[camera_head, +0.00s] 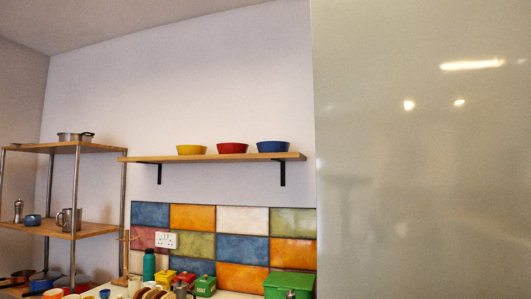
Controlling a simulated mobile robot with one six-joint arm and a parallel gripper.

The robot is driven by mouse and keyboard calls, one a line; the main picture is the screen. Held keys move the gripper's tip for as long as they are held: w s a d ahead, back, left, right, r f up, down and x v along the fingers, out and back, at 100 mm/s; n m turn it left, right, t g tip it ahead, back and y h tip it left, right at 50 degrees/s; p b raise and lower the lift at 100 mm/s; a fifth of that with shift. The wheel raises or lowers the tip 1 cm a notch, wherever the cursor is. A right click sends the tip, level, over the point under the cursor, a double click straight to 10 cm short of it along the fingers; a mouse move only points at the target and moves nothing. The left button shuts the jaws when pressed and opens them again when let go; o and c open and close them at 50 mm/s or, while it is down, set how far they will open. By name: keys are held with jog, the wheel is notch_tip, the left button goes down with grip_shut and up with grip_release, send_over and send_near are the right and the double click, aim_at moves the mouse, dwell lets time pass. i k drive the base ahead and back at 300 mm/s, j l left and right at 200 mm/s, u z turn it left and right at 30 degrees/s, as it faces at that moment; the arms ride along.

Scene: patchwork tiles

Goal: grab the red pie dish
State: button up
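The red pie dish (233,148) stands upright on a wooden wall shelf (215,157), between a yellow dish (191,150) on its left and a blue dish (273,147) on its right. Small gaps separate the three dishes. The shelf hangs on two black brackets, above the patchwork tiles. My gripper is not in view.
A large glossy pale panel (425,150) fills the right side. A metal-post rack (75,190) with pots and mugs stands at left. Below the tiles, the counter is crowded with a teal bottle (149,265), a green box (289,284) and canisters. The wall above the shelf is bare.

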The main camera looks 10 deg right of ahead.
aim_at(227, 148)
jog(key=i+j+z, duration=0.35)
jog(key=i, duration=0.15)
jog(key=i+j+z, duration=0.7)
jog(key=i+j, duration=0.2)
jog(key=j, duration=0.2)
